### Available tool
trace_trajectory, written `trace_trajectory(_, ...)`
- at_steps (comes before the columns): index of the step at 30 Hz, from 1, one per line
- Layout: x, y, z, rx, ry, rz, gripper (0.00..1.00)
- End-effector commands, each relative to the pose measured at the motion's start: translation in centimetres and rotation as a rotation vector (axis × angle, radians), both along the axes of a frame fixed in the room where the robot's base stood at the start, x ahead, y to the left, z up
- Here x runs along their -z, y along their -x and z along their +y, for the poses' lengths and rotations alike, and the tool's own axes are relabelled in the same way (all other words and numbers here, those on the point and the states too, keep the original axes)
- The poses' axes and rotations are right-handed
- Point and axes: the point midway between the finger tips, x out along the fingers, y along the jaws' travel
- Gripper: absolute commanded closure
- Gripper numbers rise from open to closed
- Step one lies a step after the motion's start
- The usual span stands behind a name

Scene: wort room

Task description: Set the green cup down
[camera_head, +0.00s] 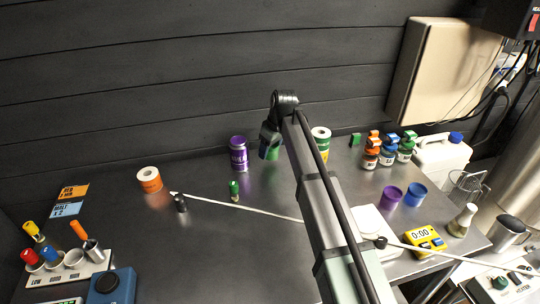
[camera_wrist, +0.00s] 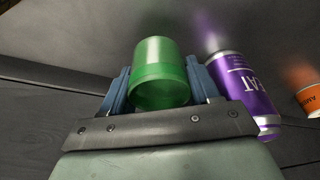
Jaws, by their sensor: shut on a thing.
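The green cup (camera_wrist: 160,72) sits between the two blue fingers of my gripper (camera_wrist: 156,88) in the wrist view, with a finger against each side. In the head view, the cup (camera_head: 273,153) shows partly behind my gripper (camera_head: 268,142) near the back of the table. My gripper is shut on the cup. Whether the cup's base touches the table is hard to tell.
A tall purple can (camera_head: 239,154) stands just left of the cup; it also shows in the wrist view (camera_wrist: 243,88). A green-and-white roll (camera_head: 321,138) is to the right. Purple (camera_head: 391,197) and blue (camera_head: 415,195) cups stand farther right.

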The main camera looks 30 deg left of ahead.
Motion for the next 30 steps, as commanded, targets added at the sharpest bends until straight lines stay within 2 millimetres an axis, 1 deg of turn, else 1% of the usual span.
trace_trajectory(3,1.5,0.1,-0.1,0.000,0.002,0.001,0.70)
trace_trajectory(7,2.9,0.1,0.0,0.000,0.001,0.001,0.70)
trace_trajectory(19,3.2,0.0,0.0,0.000,0.001,0.000,0.70)
trace_trajectory(20,3.3,0.0,0.0,0.000,0.000,0.000,0.39)
trace_trajectory(27,3.2,0.0,0.0,0.000,0.000,0.000,0.16)
trace_trajectory(28,3.2,0.0,0.0,0.000,0.000,0.000,0.14)
trace_trajectory(30,3.2,0.0,0.0,0.000,0.000,0.000,0.14)
